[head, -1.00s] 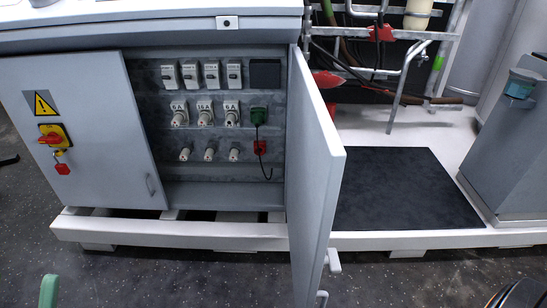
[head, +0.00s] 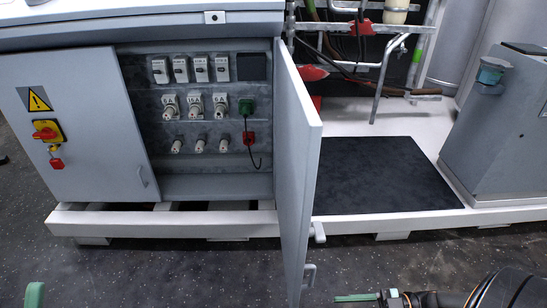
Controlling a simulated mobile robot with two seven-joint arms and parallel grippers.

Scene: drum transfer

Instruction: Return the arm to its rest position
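My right arm comes in at the lower right, and the green fingers of my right gripper (head: 355,297) show at the bottom edge, pointing left, in front of the white platform. I see nothing held in them, but whether they are open or shut is unclear. A green fingertip of my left gripper (head: 35,294) shows at the bottom left corner; the rest of it is out of frame. Both grippers appear apart from the grey cabinet (head: 75,135).
The cabinet's right door (head: 302,165) stands open towards me, beside the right gripper. Inside are several breakers, fuses and a green-and-red plug lead (head: 247,122). A black mat (head: 385,175) lies on the white platform (head: 395,220). A grey pedestal (head: 495,130) stands right.

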